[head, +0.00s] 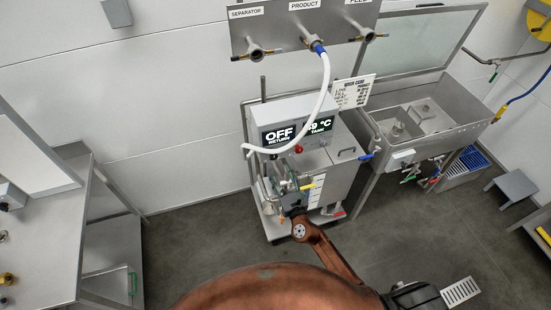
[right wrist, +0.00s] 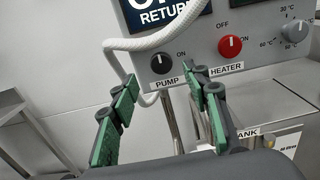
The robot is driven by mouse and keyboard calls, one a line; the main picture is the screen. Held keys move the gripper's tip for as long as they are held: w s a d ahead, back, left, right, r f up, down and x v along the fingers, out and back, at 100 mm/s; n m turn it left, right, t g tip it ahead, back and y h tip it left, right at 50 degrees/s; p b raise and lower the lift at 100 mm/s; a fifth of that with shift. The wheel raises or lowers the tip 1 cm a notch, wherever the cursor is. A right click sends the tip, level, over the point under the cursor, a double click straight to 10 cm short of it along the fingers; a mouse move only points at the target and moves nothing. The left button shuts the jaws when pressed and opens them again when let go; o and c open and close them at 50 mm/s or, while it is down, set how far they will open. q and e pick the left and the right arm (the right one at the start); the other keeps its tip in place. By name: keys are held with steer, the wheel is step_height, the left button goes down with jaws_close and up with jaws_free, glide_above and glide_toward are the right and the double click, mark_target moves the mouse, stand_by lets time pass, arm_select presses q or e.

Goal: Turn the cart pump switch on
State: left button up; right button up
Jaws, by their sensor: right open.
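The cart's control box (head: 290,110) stands in the middle of the head view, with an OFF / RETURN display. In the right wrist view the black pump switch (right wrist: 161,63) is a round knob above the PUMP label, with ON to its right. I cannot tell which way it points. My right gripper (right wrist: 163,92) is open and empty, its green-padded fingers below and to either side of the knob, apparently not touching it. In the head view this gripper (head: 293,190) is low in front of the cart. My left gripper is not in view.
The red heater knob (right wrist: 229,46) and a grey temperature dial (right wrist: 295,29) sit right of the pump switch. A white hose (head: 322,85) hangs past the box and runs close to the switch. A sink (head: 470,125) stands right; a steel table (head: 45,235) stands left.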

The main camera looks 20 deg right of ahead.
mark_target(274, 157)
steer(key=w, duration=0.7)
steer(key=shift+a+f, duration=0.1)
steer(key=c, duration=1.1)
